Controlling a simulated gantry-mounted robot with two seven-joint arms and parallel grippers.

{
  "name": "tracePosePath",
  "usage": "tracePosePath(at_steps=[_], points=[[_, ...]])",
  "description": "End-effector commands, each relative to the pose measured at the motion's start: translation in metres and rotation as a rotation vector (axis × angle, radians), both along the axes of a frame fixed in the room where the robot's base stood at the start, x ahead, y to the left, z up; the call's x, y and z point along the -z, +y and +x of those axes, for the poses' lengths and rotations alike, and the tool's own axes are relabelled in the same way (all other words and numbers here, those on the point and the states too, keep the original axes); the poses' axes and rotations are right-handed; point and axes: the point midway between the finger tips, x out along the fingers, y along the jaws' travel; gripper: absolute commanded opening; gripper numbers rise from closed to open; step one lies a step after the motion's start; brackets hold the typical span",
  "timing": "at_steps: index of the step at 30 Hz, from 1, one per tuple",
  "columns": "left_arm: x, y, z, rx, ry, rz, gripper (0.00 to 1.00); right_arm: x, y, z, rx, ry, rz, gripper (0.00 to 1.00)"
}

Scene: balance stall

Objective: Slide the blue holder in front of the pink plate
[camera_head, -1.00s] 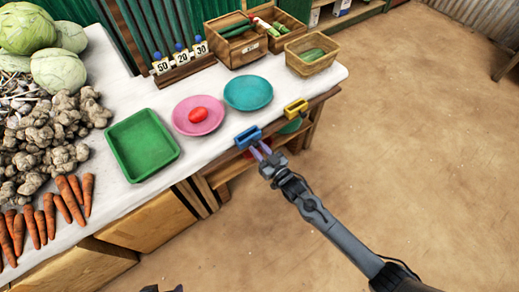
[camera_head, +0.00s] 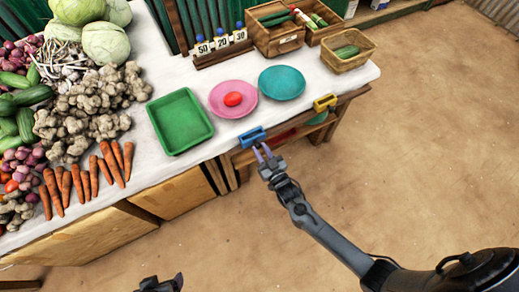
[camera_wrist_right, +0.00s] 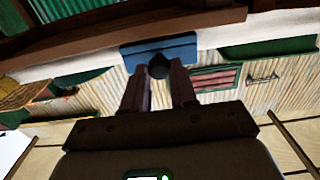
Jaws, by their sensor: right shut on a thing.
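The blue holder (camera_head: 252,136) sits at the front edge of the white-topped table, straight out from the pink plate (camera_head: 233,99). The pink plate carries a red, round item (camera_head: 233,99). My right gripper (camera_head: 263,152) reaches the holder from the front side of the table and is shut on it. In the right wrist view the blue holder (camera_wrist_right: 180,46) is just beyond my two fingers (camera_wrist_right: 158,76), with a dark round knob at them. Part of my left gripper (camera_head: 161,284) shows at the bottom edge; its jaws are unclear.
A yellow holder (camera_head: 325,102) sits farther right on the same edge, near the teal plate (camera_head: 282,83). A green tray (camera_head: 180,121) is left of the pink plate. Number cards (camera_head: 220,44) and baskets (camera_head: 347,53) stand behind. The edge between the holders looks clear.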

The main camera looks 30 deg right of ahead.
Motion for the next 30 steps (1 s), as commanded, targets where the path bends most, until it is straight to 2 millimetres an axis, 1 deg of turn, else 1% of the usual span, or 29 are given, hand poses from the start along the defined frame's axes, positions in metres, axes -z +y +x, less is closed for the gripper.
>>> tracePosePath(at_steps=[1, 5, 14, 17, 20, 23, 30], points=[[0.0, 0.0, 0.0, 0.0, 0.0, 0.0, 0.8, -0.001, -0.002, 0.0, 0.003, -0.002, -0.001, 0.32], [0.0, 0.0, 0.0, 0.001, 0.0, 0.001, 0.8, 0.0, -0.001, 0.0, 0.003, -0.001, -0.001, 0.52], [0.0, 0.001, 0.0, 0.003, -0.001, 0.004, 0.8, 0.0, -0.001, 0.0, 0.002, 0.0, -0.001, 0.52], [-0.002, 0.001, 0.0, 0.004, 0.0, 0.005, 0.8, 0.0, -0.001, -0.005, 0.001, 0.001, 0.0, 0.52], [-0.005, 0.001, 0.0, 0.004, 0.0, 0.006, 0.8, 0.0, -0.001, -0.015, 0.002, 0.002, 0.0, 0.52], [-0.009, 0.001, 0.0, 0.004, -0.001, 0.006, 0.8, -0.001, -0.002, -0.03, 0.002, 0.003, 0.0, 0.52], [-0.018, 0.001, 0.0, 0.004, -0.001, 0.006, 0.8, -0.001, -0.003, -0.072, 0.003, 0.002, 0.0, 0.52]])
